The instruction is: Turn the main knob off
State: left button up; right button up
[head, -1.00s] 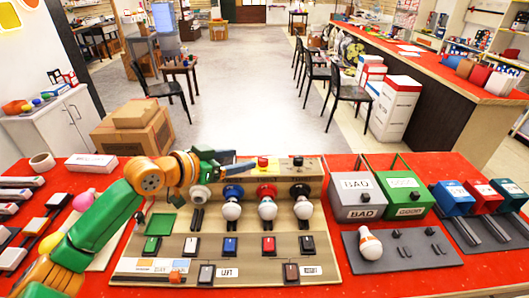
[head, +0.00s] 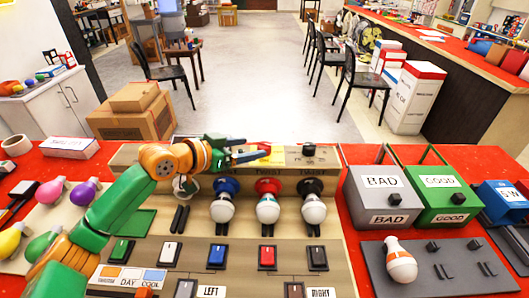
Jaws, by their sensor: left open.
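A board (head: 150,222) with lamps and switches lies on the red table. On its raised back strip is a yellow panel (head: 276,160) with a small red knob-like part (head: 264,147) on it, partly hidden by my gripper. To its right is a black knob (head: 309,150). I cannot tell for certain which one is the main knob. My left gripper (head: 257,150) is open, its fingers pointing right at the yellow panel's left side. I cannot tell whether it touches the red part. My right gripper is not in view.
White bulbs (head: 268,209) stand in coloured sockets just below the strip, close under my left arm. Grey BAD (head: 382,195) and green GOOD (head: 442,193) boxes stand to the right. Coloured bulbs (head: 84,191) lie at the left.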

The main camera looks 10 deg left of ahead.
aim_at(264, 145)
pick_arm(q)
jog(key=x, duration=0.6)
jog(key=shift+w+d+p, duration=0.15)
jog(key=shift+d+p, duration=0.05)
jog(key=shift+p, duration=0.2)
grip_shut()
jog(key=n+y+p, duration=0.1)
jog(key=p, duration=0.4)
jog(key=r+n+t+y+p, duration=0.1)
jog(key=n+y+p, duration=0.1)
jog(key=p, duration=0.2)
jog(key=shift+d+p, duration=0.1)
jog(key=shift+p, duration=0.25)
jog(key=shift+f+n+t+y+p, duration=0.3)
jog(key=shift+n+t+y, duration=0.25)
jog(key=shift+y, duration=0.25)
jog(key=shift+f+n, duration=0.15)
jog(key=shift+n, duration=0.1)
